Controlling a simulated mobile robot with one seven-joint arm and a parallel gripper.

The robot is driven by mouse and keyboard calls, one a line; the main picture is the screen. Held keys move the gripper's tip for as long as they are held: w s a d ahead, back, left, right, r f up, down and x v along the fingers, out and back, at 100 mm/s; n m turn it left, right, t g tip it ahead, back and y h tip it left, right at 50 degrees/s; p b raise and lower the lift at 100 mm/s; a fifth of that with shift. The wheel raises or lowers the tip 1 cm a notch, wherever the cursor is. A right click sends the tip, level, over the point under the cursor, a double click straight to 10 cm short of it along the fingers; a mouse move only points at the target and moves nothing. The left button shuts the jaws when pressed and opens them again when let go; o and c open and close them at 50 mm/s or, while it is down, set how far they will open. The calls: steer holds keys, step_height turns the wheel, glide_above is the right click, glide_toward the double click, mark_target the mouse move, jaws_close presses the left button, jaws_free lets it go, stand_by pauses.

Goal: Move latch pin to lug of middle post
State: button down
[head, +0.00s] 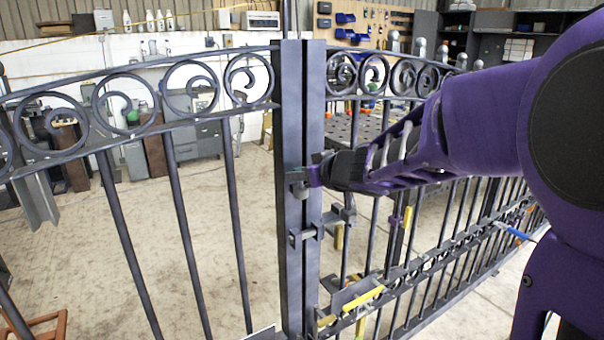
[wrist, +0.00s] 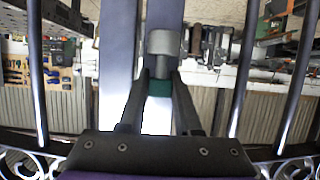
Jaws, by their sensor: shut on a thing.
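My gripper (head: 312,176) reaches in from the right, level with the upper part of the dark middle post (head: 291,120). In the wrist view the fingers (wrist: 160,84) are shut on a teal-green piece (wrist: 160,88), which I take to be part of the latch pin. A grey cylinder (wrist: 163,43) adjoins it; it also shows just below the fingertips in the head view (head: 300,190). Whether the cylinder touches the post cannot be told. A grey lug-like bracket (head: 304,237) is on the post below my gripper, apart from the cylinder.
Barred gate panels with scrolls (head: 187,87) stand on both sides of the post. A grey latch fitting (head: 341,214) and a yellow-edged bracket (head: 352,298) are right of the post. Open floor (head: 75,270) shows through the left bars.

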steer(key=shift+f+b, duration=0.35)
steer(key=shift+f, duration=0.35)
steer(key=c, duration=0.5)
jaws_free()
steer(key=shift+r, duration=0.1)
